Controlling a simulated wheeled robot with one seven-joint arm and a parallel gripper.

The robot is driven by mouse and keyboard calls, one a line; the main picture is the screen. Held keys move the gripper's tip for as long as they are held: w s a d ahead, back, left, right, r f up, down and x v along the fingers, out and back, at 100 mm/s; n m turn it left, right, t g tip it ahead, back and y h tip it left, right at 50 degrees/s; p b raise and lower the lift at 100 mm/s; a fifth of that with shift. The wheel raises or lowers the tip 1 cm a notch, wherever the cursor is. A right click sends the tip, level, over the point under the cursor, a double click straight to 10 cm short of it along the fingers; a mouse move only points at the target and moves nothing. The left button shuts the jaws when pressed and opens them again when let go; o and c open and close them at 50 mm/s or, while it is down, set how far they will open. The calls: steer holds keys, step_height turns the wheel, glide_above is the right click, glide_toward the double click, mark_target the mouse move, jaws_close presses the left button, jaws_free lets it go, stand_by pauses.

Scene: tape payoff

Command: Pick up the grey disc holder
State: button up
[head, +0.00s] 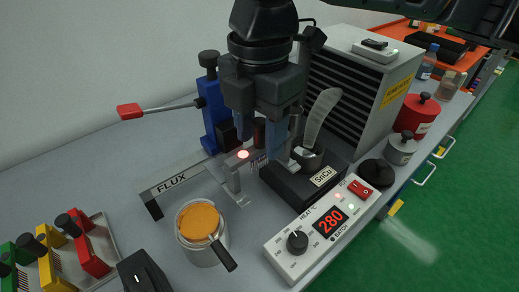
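My gripper (262,146) points down near the middle of the head view, its two fingers apart. Between and below them shows a small comb-like row of thin teeth (259,162), mostly hidden by the gripper. This may be part of the grey disc holder, but I cannot tell for sure. I also cannot tell whether the fingers touch it. A grey bracket (231,182) stands just left of it. Green (20,262), yellow (54,272) and red (88,258) holders with black knobs and similar teeth sit in a tray at lower left.
At right are a SnCu pot (321,182), a heat controller (318,231) reading 280, and red (416,118) and grey (401,151) knobbed canisters.

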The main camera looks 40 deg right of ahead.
jaws_close()
stand_by(0.4)
